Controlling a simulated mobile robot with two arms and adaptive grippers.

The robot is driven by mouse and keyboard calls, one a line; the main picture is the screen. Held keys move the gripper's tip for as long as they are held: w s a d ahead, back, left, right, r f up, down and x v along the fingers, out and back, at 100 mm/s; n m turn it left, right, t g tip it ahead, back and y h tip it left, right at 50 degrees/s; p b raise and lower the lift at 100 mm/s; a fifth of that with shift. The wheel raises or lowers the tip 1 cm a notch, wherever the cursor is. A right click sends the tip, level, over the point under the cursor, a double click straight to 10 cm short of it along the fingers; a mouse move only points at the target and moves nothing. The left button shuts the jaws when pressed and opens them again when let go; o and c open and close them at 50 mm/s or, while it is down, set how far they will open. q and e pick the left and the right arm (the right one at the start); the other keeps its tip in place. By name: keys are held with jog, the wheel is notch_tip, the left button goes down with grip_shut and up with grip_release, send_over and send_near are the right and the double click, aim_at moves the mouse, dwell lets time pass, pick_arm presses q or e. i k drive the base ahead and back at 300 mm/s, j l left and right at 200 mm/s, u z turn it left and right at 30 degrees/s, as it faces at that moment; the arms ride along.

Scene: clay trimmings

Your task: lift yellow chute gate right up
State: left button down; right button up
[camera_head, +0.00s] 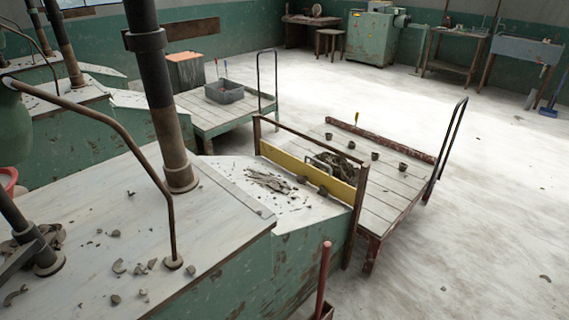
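The yellow chute gate (285,163) is a long flat panel near the middle of the view. It sits low between two brown posts, at the end of the pale chute top (225,178). A brown crossbar (306,141) joins the posts above it, with an open gap between bar and panel. A grey loop handle (331,170) shows at the gate's upper middle. Grey clay trimmings (268,181) lie on the chute top in front of the gate. Neither of my grippers is in view.
Behind the gate stands a slatted cart (385,205) with a clay pile, several small dark cups and a black push handle. A second cart (205,115) holds a grey bin (224,91). A dark pipe (160,100) rises at left. The pale floor at right is mostly clear.

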aim_at(341, 191)
jog(key=i+l, duration=0.1)
jog(key=l, duration=0.2)
jog(key=i+l, duration=0.1)
jog(key=l, duration=0.15)
jog(key=i+l+u, duration=0.1)
jog(key=u, duration=0.8)
